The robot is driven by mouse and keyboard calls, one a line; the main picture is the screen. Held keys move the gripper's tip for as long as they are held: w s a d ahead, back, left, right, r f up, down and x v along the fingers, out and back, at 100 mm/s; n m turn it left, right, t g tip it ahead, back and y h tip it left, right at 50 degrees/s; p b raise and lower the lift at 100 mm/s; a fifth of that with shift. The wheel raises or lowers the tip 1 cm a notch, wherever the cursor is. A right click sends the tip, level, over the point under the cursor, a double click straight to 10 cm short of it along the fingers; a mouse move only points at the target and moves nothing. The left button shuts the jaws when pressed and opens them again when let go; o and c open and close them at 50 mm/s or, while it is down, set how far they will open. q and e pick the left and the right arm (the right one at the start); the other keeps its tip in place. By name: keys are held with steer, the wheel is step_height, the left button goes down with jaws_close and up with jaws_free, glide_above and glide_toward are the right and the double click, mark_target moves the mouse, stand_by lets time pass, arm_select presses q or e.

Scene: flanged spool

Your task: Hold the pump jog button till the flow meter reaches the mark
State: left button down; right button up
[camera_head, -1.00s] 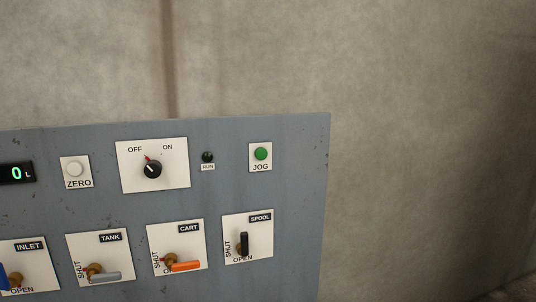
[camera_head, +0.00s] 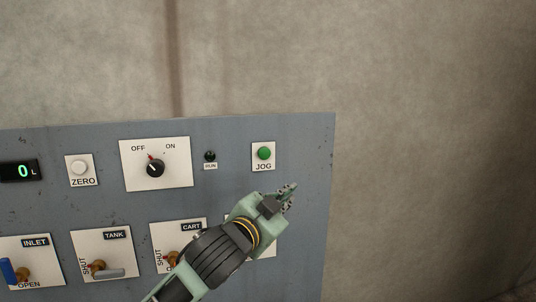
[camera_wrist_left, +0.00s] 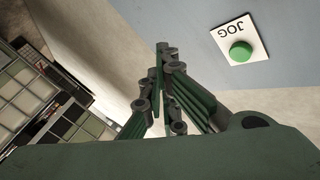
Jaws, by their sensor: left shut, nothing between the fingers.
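The green JOG button (camera_head: 264,153) sits on a white plate at the upper right of the grey panel. It also shows in the left wrist view (camera_wrist_left: 240,52), upper right, with its label upside down. The flow meter display (camera_head: 20,171) at the far left reads 0 L in green. My left gripper (camera_head: 288,190) is in front of the panel, below and right of the button in the head view, apart from it. In the left wrist view its fingers (camera_wrist_left: 163,52) are closed together with nothing between them. The right gripper is not in view.
The panel (camera_head: 225,190) also bears a ZERO button (camera_head: 79,168), an OFF/ON knob (camera_head: 155,168) turned toward OFF, and a dark RUN lamp (camera_head: 210,156). INLET (camera_head: 8,271), TANK (camera_head: 108,272) and CART valves line the lower row. My arm covers the SPOOL valve. Bare wall lies right.

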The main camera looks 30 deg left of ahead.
mark_target(269, 150)
arm_select(q)
step_height(269, 150, up, 9)
steer(key=s+t, duration=0.1)
steer(key=t, duration=0.1)
steer(key=shift+s+m, duration=0.35)
steer(key=shift+m, duration=0.05)
steer(key=shift+w+a, duration=1.45)
steer(key=shift+a, duration=0.2)
steer(key=shift+w+a, duration=1.45)
steer(key=shift+a, duration=0.2)
steer(key=shift+w+a+r, duration=0.1)
steer(key=shift+w+a, duration=0.2)
steer(key=shift+w+a+p, duration=0.3)
steer(key=shift+a+p, duration=0.1)
stand_by(3.0)
